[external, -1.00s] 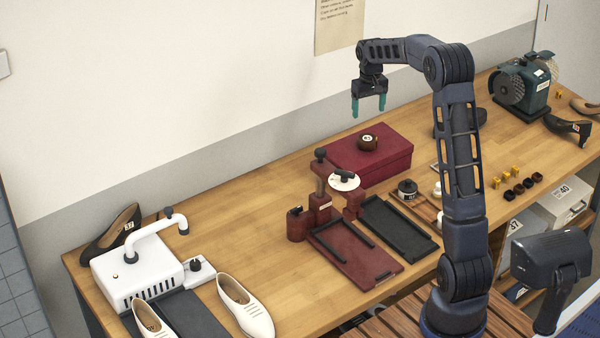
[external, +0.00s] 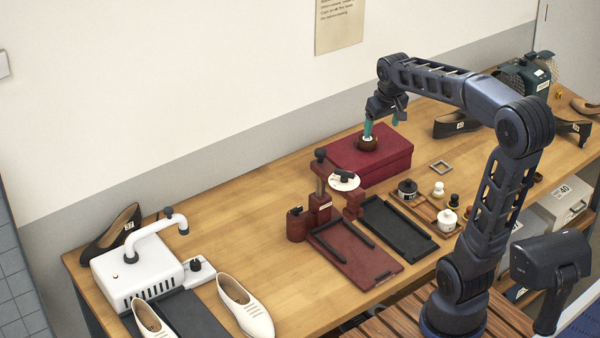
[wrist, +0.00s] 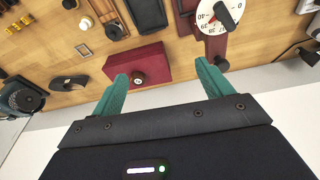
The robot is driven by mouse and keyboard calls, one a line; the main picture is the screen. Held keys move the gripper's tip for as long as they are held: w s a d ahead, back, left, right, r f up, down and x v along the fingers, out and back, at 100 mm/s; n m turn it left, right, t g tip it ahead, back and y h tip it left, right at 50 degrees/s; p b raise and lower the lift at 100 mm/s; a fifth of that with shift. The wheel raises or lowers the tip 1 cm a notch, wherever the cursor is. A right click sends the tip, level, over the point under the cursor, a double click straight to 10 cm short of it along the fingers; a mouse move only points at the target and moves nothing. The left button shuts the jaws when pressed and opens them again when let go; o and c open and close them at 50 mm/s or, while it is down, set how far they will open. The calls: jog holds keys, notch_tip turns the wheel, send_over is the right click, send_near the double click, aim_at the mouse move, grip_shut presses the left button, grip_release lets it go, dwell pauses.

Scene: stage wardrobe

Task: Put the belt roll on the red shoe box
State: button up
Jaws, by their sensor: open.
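The belt roll (external: 367,144), a small brown coil with a pale round label, sits on top of the red shoe box (external: 390,168) at the back of the bench. My gripper (external: 382,125) is open and empty, with its teal fingers parted. In the external view one fingertip lines up with the top of the roll. In the wrist view the roll (wrist: 138,79) shows small beyond the left fingertip, on the box (wrist: 150,58), and the gripper (wrist: 162,70) looks apart from both. No finger closes around the roll.
A dark red press with a white dial (external: 344,181) stands close in front of the box. A black tray (external: 398,229) and a wooden tray of small jars (external: 424,209) lie to the right. A small square frame (external: 441,167) lies on clear wood right of the box.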

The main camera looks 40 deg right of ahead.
jog(key=s+a+f+t, duration=0.1)
jog(key=s+a+f, duration=0.1)
jog(key=s, duration=0.7)
jog(key=s+a+f+t, duration=0.1)
jog(key=s+a, duration=0.2)
jog(key=s, duration=0.7)
jog(key=shift+s+a+f+n+y, duration=0.15)
jog(key=shift+a+f+n+y, duration=0.15)
jog(key=shift+a+f+n, duration=0.1)
jog(key=shift+d, duration=0.1)
